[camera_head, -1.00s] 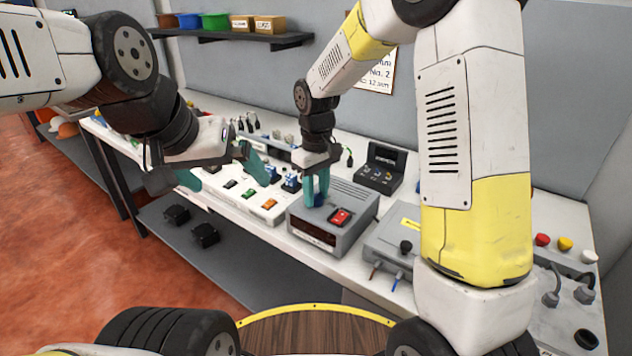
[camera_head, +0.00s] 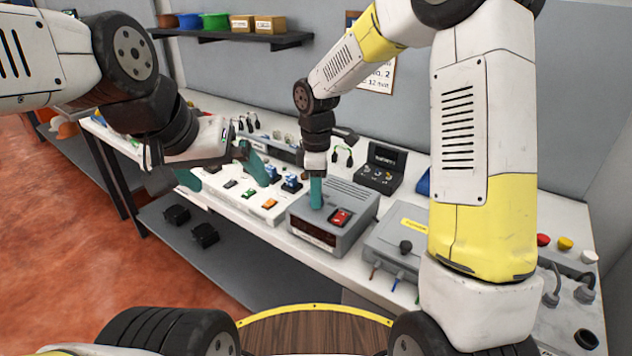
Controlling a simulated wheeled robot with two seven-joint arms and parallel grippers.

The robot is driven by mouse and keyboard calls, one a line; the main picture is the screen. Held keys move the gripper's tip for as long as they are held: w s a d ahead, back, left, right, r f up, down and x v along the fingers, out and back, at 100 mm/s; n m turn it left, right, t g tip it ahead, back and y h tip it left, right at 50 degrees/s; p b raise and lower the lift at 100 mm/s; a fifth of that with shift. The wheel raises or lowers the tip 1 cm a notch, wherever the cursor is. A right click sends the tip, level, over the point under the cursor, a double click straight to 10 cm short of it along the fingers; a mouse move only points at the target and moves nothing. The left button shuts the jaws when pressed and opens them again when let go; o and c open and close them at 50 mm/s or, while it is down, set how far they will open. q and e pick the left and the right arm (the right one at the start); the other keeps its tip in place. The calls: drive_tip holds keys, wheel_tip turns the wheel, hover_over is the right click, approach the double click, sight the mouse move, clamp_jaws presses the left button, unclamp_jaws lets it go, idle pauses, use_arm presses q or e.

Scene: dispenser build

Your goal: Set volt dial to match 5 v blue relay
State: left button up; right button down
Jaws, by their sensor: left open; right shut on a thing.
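A grey power unit (camera_head: 345,245) with a dark front display and a red rocker switch (camera_head: 340,217) stands on the bench at the middle. My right gripper (camera_head: 316,201) points down onto the unit's top, left of the red switch, and is shut on the volt dial there. The dial itself is hidden by the fingers. My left gripper (camera_head: 226,172) is open and empty, over the white strip left of the unit. Small blue and white parts, perhaps relays (camera_head: 291,183), stand just left of the power unit. The display's reading is too small to tell.
A white strip (camera_head: 232,202) with green and orange parts lies left of the unit. A black case (camera_head: 382,168) is behind. A shelf with bins (camera_head: 240,34) hangs on the wall.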

drive_tip(key=shift+n, duration=1.1)
drive_tip(key=c, duration=1)
unclamp_jaws()
drive_tip(key=shift+c, duration=0.2)
drive_tip(key=shift+r, duration=0.1)
wheel_tip(320, 180, up, 8)
drive_tip(key=shift+f, duration=0.2)
